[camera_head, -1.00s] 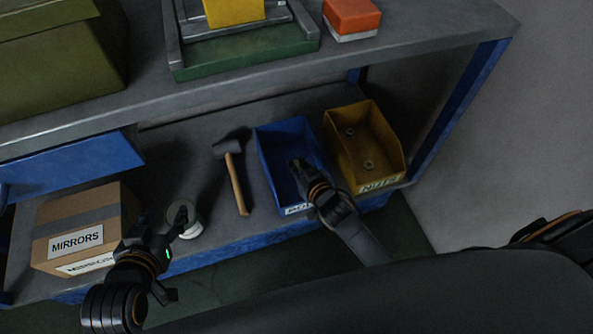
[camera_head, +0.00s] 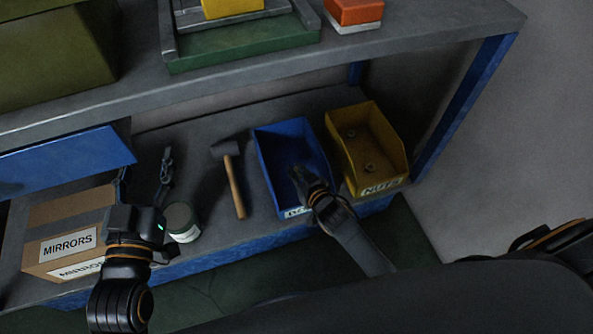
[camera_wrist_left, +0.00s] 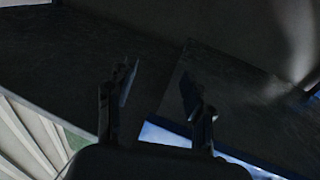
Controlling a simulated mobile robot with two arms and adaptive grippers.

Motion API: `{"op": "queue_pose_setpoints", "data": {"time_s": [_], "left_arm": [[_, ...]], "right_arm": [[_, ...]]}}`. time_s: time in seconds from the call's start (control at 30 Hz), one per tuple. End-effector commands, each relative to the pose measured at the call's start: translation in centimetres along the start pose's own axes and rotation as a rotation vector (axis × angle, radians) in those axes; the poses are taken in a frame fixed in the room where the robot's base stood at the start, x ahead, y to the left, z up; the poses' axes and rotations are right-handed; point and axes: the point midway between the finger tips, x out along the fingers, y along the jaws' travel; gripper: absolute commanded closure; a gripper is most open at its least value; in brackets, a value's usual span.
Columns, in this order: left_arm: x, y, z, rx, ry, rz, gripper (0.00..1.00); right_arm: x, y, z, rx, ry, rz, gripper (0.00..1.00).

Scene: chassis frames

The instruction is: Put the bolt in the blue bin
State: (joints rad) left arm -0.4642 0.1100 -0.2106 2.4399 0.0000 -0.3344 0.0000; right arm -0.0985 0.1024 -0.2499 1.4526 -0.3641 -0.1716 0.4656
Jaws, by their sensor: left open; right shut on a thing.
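The blue bin (camera_head: 266,165) stands on the lower shelf, open side up, with a label on its front that is partly covered. My right gripper (camera_head: 298,172) is over the front part of the blue bin, pointing into it. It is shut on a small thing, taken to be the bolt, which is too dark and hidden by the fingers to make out. My left gripper (camera_head: 145,180) is open and empty above the lower shelf, by the cardboard box. Its two spread fingers also show in the left wrist view (camera_wrist_left: 158,95).
A yellow bin labelled NUTS (camera_head: 349,153) holds a few nuts, right of the blue bin. A hammer (camera_head: 235,185) lies left of it. A round can (camera_head: 181,222) and the MIRRORS box (camera_head: 60,215) stand near my left gripper. The upper shelf (camera_head: 245,90) overhangs behind.

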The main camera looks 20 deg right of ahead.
Motion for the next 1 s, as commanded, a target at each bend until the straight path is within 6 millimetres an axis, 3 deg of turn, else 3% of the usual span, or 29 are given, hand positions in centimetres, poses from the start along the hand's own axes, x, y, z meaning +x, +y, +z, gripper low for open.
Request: {"op": "queue_pose_setpoints", "data": {"time_s": [1.0], "left_arm": [[0.0,0.3,-2.4,-0.004,0.142,0.007,0.48]], "right_arm": [[0.4,0.0,0.9,0.001,0.002,0.000,1.00]]}}
